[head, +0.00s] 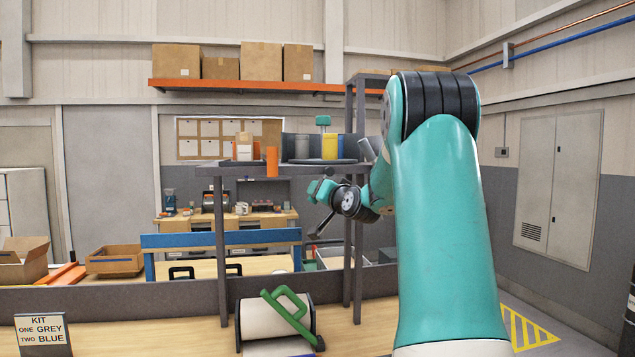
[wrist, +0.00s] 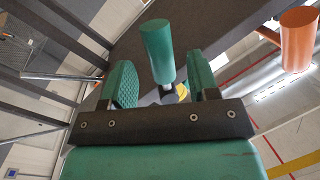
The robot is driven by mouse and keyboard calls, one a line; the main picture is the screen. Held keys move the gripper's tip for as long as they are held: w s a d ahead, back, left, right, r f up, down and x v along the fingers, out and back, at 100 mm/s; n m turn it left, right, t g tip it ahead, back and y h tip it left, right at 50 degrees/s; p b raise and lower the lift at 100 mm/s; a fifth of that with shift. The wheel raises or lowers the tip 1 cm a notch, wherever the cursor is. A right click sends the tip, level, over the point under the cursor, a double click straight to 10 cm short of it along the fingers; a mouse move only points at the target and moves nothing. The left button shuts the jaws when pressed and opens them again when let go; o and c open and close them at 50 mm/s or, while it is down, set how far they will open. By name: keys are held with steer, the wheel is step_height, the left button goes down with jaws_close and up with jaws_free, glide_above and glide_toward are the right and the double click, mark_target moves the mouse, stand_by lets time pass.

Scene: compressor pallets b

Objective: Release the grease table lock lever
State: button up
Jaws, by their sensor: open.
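The grease table is the dark raised shelf (head: 255,170) with a round turntable (head: 318,161) on it in the head view. In the wrist view, a green cylindrical handle (wrist: 158,48) on a short grey stem shows between my fingers; it looks like the lock lever. My gripper (wrist: 165,85) is open, with one finger on each side of the stem, and I see no clear contact. In the head view my gripper (head: 319,189) is just below the shelf's front edge. I cannot make out the green handle there. An orange cylinder (wrist: 298,40) is right of it in the wrist view.
Grey (head: 301,146) and yellow (head: 330,146) cylinders stand on the turntable. Dark shelf posts (head: 221,250) rise at the left and beside my arm. A roller with a green handle (head: 288,315) sits on the bench below. A kit sign (head: 42,333) stands at the left.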

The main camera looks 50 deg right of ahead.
steer(key=shift+p+x, duration=0.65)
steer(key=shift+x, duration=1.25)
jaws_close()
